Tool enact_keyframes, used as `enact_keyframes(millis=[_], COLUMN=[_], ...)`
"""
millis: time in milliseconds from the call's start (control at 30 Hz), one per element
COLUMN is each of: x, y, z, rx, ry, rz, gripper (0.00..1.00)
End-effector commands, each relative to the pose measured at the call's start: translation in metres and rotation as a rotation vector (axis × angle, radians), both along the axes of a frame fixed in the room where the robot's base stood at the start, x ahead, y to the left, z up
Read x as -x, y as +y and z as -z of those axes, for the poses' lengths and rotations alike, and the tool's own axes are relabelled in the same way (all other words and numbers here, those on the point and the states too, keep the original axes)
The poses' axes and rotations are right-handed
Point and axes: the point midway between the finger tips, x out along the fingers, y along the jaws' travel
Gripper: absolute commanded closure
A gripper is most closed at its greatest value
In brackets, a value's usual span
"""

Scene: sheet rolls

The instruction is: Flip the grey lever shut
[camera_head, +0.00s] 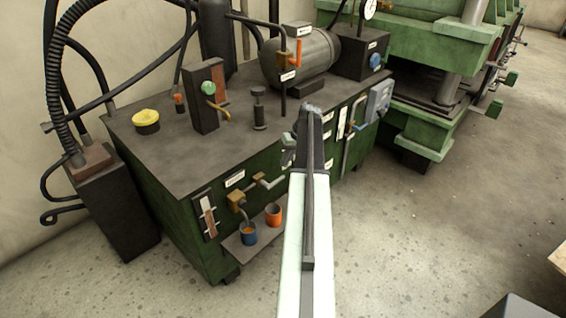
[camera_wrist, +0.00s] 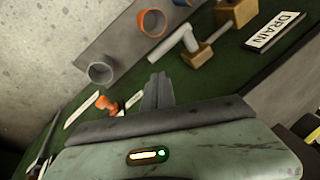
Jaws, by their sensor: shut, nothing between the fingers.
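A grey lever (camera_head: 272,183) sticks out from a brass valve (camera_head: 258,178) on the front of the green cabinet, below a white label. In the wrist view the brass fittings (camera_wrist: 196,56) show left of a DRAIN label (camera_wrist: 275,32). A light grey tube (camera_wrist: 168,47) lies beside them; I cannot tell there whether it is the lever or a spout. My gripper (camera_wrist: 158,90) is shut and empty, in front of the cabinet and apart from the fittings. In the head view my arm hides most of it.
A blue cup (camera_head: 248,234) and an orange cup (camera_head: 274,215) stand on a low shelf (camera_head: 236,246) below the valve. A sight gauge (camera_head: 206,214) is on the cabinet's left. A grey pipe (camera_head: 347,150) runs down farther right. The floor in front is clear.

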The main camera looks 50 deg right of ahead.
Motion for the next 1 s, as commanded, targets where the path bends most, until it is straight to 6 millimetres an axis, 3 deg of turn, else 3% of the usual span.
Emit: enact_keyframes(millis=[33, 200, 367, 900, 1000], x=[0.004, 0.019, 0.027, 0.027, 0.009], y=[-0.014, -0.047, -0.063, -0.063, -0.050], z=[-0.013, -0.033, -0.041, -0.041, -0.054], rx=[0.000, -0.003, -0.002, -0.003, -0.019], ry=[0.000, 0.000, -0.001, -0.002, -0.025], rz=[0.003, 0.002, 0.000, -0.003, -0.011], gripper=[1.00, 1.00, 1.00, 1.00, 1.00])
